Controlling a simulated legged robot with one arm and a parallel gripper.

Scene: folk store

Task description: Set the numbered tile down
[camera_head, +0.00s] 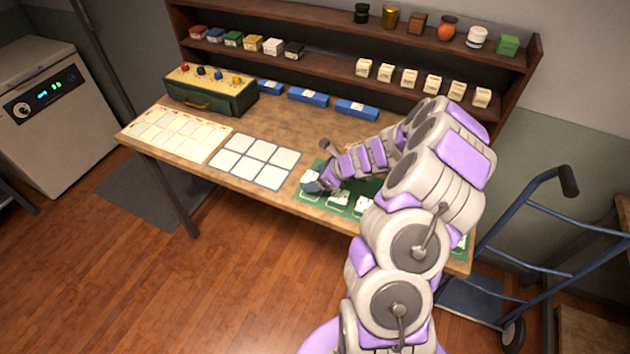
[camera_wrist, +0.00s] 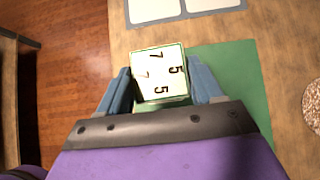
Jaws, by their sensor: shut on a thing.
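A white numbered tile (camera_wrist: 159,73) with a green lower edge shows 7 and 5 marks in the wrist view. My gripper (camera_wrist: 160,88) is shut on it, with one blue finger on each side. In the head view my gripper (camera_head: 316,183) is over the left end of the green mat (camera_head: 312,197) on the wooden table. The green mat also shows below and right of the tile in the wrist view (camera_wrist: 236,75). I cannot tell whether the tile touches the mat. Other white tiles (camera_head: 338,200) stand on the mat, and my arm hides part of it.
A white-squared board (camera_head: 257,161) and a cream card sheet (camera_head: 175,133) lie left of the mat. A green toolbox (camera_head: 210,92) and blue trays (camera_head: 308,97) stand behind. Shelves (camera_head: 330,46) line the back; a blue hand truck (camera_head: 520,225) stands right.

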